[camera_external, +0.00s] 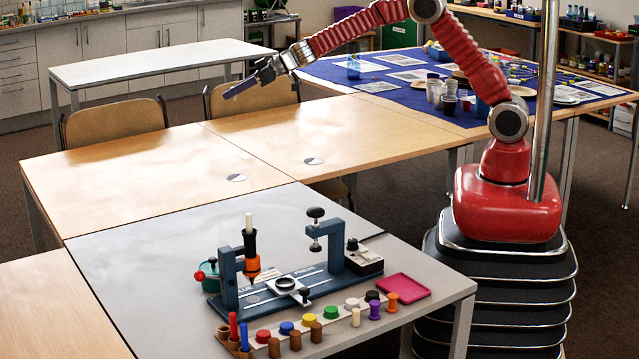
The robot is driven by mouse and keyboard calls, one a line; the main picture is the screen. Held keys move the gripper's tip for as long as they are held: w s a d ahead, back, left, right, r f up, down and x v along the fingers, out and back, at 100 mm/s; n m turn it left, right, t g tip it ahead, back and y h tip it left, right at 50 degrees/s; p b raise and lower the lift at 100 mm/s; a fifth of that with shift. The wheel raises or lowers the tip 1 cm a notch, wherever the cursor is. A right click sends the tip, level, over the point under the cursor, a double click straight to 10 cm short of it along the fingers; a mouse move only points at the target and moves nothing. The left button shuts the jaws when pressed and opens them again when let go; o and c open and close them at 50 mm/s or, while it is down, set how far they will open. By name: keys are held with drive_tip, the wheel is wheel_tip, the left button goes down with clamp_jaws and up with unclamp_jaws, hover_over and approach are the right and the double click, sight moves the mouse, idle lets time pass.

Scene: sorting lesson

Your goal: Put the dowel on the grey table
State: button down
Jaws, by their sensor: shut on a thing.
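My gripper (265,76) is at the end of my red arm, raised above the far part of the wooden tables. It is shut on a slim purple-blue rod (239,88), which looks like the dowel. The rod sticks out to the left, slightly tilted, clear of any surface. The grey table (150,255) is at the front, well below and in front of my gripper. Its left and back parts are bare. The finger contact on the rod is too small to see clearly.
A blue-grey press (300,287) stands on the grey table, with several coloured pegs (330,313) and a pink tray (403,286) near it. The wooden table (150,170) is mostly clear. A blue-covered table (400,95) holds cups and papers. A pale table (150,65) and chairs stand behind.

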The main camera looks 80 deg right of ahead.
drive_tip(key=s+a+n+g+y, duration=0.1)
drive_tip(key=s+a+n+y, duration=0.1)
drive_tip(key=a, duration=1.1)
drive_tip(key=s+a+n+y, duration=0.1)
drive_tip(key=a+n+y, duration=0.1)
drive_tip(key=a, duration=1.1)
drive_tip(key=s+a+n+g+y, duration=0.15)
drive_tip(key=s+a, duration=0.35)
drive_tip(key=a, duration=0.6)
drive_tip(key=s+a+n+g+y, duration=0.15)
drive_tip(key=s+a, duration=0.25)
drive_tip(key=a, duration=0.6)
drive_tip(key=n+g+y, duration=0.3)
drive_tip(key=n+g, duration=0.3)
drive_tip(key=n, duration=0.1)
hover_over(345, 340)
drive_tip(key=f, duration=0.2)
wheel_tip(345, 340, down, 16)
drive_tip(key=shift+f, duration=3.1)
drive_tip(key=shift+f, duration=1.9)
